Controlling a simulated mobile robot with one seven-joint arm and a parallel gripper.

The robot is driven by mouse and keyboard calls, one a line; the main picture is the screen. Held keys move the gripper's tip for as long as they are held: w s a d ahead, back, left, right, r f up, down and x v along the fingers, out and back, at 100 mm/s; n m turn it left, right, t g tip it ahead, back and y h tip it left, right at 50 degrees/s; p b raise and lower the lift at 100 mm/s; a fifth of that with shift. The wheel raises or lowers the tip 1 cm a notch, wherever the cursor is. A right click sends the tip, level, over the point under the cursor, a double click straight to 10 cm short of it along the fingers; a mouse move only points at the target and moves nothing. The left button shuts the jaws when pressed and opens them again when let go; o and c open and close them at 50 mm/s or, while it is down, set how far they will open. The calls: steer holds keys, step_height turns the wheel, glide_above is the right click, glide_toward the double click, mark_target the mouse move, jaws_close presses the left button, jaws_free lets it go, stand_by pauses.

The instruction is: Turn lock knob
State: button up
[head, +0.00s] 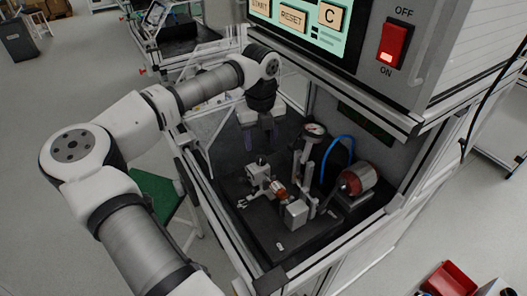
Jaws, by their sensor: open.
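The test fixture stands on a black base plate (275,237) inside the cabinet. A small metal clamp assembly (258,172) sits at its left, beside a small red and copper coloured part (279,189). The lock knob is too small to pick out with certainty; it may be one of the small metal parts on this assembly. My gripper (260,138) points down inside the cabinet, behind and above the clamp assembly. Its fingers are apart with nothing visible between them, and it appears clear of the fixture.
A dial gauge (315,131) on a post, a blue hose (338,143) and a red and silver motor (358,179) stand right of the clamp. The cabinet frame and the overhead panel with a red switch (393,43) bound the space. Red bins (452,281) are outside.

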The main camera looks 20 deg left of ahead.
mark_target(261, 159)
step_height(261, 159, down, 6)
steer(key=shift+r+b, duration=0.15)
steer(key=shift+b, duration=0.85)
steer(key=shift+f, duration=0.3)
steer(key=shift+d+r, duration=0.1)
steer(key=shift+r, duration=0.05)
steer(key=c, duration=1)
